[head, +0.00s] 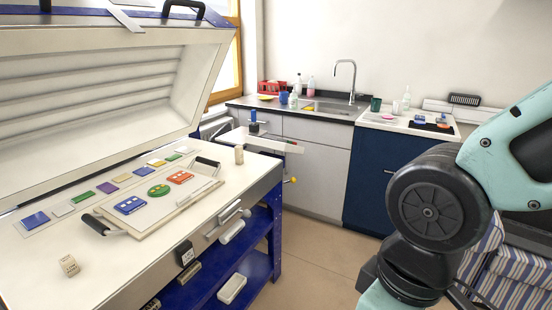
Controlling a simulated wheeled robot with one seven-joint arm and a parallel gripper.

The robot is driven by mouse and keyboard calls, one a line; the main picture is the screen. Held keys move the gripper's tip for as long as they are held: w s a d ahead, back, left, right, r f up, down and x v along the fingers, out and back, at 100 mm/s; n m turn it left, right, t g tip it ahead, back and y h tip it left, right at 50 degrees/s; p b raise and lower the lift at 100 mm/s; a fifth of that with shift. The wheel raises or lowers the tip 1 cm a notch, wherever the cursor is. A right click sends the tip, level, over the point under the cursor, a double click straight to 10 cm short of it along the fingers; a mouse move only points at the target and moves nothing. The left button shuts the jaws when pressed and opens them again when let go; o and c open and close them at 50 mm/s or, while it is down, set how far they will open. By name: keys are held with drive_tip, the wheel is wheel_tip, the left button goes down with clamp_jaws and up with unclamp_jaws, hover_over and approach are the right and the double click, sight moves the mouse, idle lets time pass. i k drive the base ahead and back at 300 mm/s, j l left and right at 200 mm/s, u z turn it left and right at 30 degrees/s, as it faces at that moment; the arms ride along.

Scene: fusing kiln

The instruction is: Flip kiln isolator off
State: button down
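The kiln (110,80) stands at the left with its large lid raised, its inside ribbed and pale. Its flat bed (215,200) holds a white board (150,225) with black handles, bearing blue, green and orange glass pieces. A small black box (185,254) with a pale label is on the kiln's front edge; I cannot tell if it is the isolator or how any switch on it is set. My arm fills the right side, well apart from the kiln. My gripper is not in view.
A row of coloured glass tiles (108,187) lies along the bed's back. Blue shelves (228,280) hold items below the kiln. A sink counter (345,114) with bottles and a blue cabinet (372,180) stands behind. The floor (318,260) between kiln and arm is clear.

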sight(292, 181)
drive_tip(key=i+l+u, duration=0.15)
drive_tip(key=i+u, duration=0.25)
drive_tip(key=i, duration=0.25)
drive_tip(key=i+l+u, duration=0.35)
drive_tip(key=i, duration=0.25)
drive_tip(key=i+l+u, duration=0.4)
drive_tip(key=i+l, duration=0.15)
drive_tip(key=i, duration=0.05)
